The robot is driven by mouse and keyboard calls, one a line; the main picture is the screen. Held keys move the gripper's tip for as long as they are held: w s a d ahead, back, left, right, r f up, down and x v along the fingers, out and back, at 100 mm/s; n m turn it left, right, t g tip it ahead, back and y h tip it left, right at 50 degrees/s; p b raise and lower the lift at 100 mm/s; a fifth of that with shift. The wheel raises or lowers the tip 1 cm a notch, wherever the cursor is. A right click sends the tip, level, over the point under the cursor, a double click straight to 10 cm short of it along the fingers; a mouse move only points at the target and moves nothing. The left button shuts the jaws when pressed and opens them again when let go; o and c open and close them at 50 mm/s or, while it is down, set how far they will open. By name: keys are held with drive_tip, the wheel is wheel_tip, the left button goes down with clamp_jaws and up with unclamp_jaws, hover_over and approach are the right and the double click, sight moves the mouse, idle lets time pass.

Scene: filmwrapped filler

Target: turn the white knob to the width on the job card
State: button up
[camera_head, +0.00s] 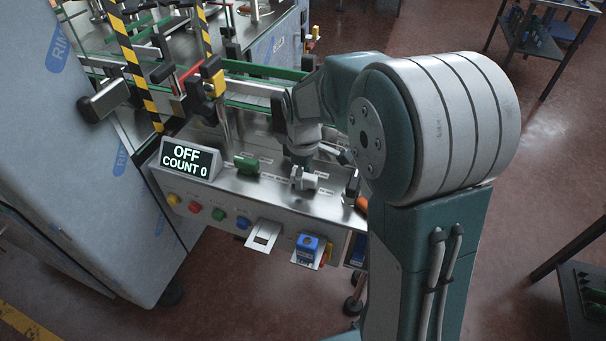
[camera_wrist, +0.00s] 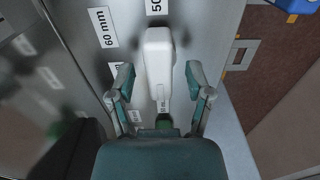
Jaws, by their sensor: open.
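The white knob (camera_head: 304,181) sits on the sloped grey control panel (camera_head: 270,193). In the wrist view the white knob (camera_wrist: 159,58) is a long handle with a broad, rounded end. My gripper (camera_wrist: 160,84) is open, one finger on each side of the handle, with a visible gap on both sides. I cannot make out a job card.
A display (camera_head: 188,160) reads OFF, COUNT 0. A green knob (camera_head: 246,164) stands left of the white knob. Several coloured buttons (camera_head: 218,214) line the panel front, with a blue block (camera_head: 307,243) to their right. A striped post (camera_head: 134,68) rises behind.

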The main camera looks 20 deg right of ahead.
drive_tip(key=shift+d+f, duration=0.15)
clamp_jaws()
